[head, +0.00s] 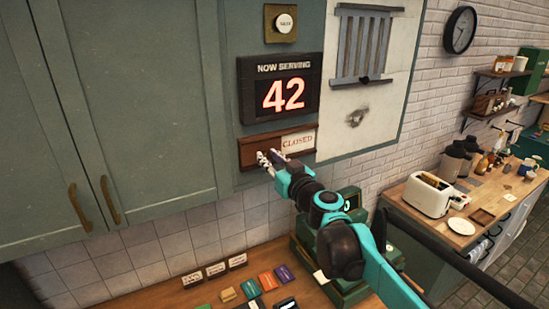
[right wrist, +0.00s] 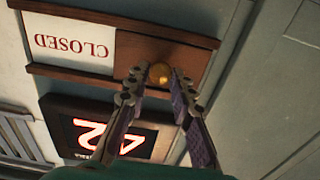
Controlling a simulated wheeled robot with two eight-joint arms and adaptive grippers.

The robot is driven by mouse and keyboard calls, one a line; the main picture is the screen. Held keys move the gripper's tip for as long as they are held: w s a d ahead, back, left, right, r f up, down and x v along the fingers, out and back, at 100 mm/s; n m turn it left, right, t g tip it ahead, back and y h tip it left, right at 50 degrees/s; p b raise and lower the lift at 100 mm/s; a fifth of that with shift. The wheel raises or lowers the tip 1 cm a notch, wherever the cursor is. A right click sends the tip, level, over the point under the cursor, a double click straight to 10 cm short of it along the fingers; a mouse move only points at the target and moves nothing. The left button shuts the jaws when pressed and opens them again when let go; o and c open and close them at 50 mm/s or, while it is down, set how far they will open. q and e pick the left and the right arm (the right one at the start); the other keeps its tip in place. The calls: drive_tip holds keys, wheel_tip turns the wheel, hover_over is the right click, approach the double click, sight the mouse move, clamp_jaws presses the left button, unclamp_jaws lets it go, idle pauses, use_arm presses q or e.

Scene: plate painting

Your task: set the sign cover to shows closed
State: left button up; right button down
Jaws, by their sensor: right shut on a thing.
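The brown sign cover (head: 256,147) sits in a wooden frame on the wall panel, below the "NOW SERVING 42" display. In the head view it fills the left part of the frame, and the white sign (head: 298,142) reading "CLOSED" is uncovered on the right. In the right wrist view the cover (right wrist: 185,55) has a round gold knob (right wrist: 159,72), and the "CLOSED" sign (right wrist: 72,50) appears upside down beside it. My right gripper (head: 266,156) is at the cover, its fingertips (right wrist: 157,82) shut on the knob. My left gripper is not in view.
The number display (head: 280,87) is just above the sign. A round knob plate (head: 285,23) and a barred slider panel (head: 365,45) are higher up. Green cabinets (head: 130,90) stand at left. A counter (head: 175,296) with small cards and colored blocks lies below.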

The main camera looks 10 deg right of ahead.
drive_tip(key=c, duration=1.5)
unclamp_jaws()
drive_tip(key=shift+a, duration=0.15)
drive_tip(key=shift+c, duration=0.2)
drive_tip(key=shift+o, duration=1.1)
drive_tip(key=shift+s+a, duration=0.1)
drive_tip(key=shift+a, duration=0.1)
drive_tip(key=v, duration=1.2)
